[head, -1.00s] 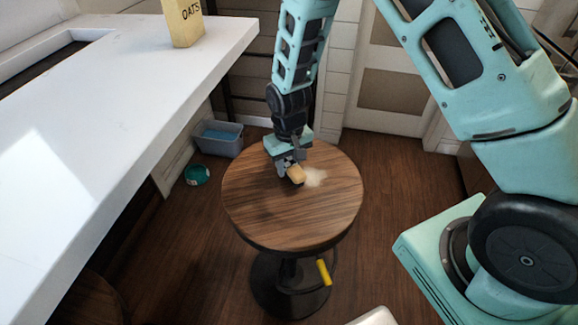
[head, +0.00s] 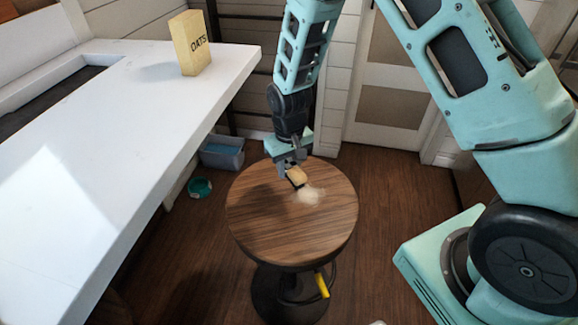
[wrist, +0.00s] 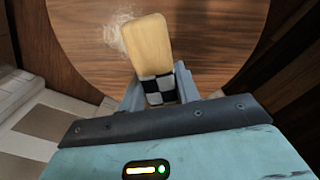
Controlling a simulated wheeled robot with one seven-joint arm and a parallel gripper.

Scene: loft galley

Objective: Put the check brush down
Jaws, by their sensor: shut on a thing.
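The check brush (wrist: 149,48) has a pale wooden part and a black-and-white checked band. It also shows in the head view (head: 297,176). My gripper (wrist: 160,92) is shut on it at the checked band. In the head view, my gripper (head: 291,166) is over the far part of the round wooden stool top (head: 270,225). I cannot tell whether the brush touches the stool top. A pale powdery patch (head: 311,195) lies on the wood beside the brush.
A white counter (head: 130,110) runs along the left, with a yellow oats box (head: 191,44) on it. A grey bin (head: 222,152) and a green round container (head: 200,187) are on the floor. A yellow handle (head: 322,285) sticks out below the stool top. The stool's near part is clear.

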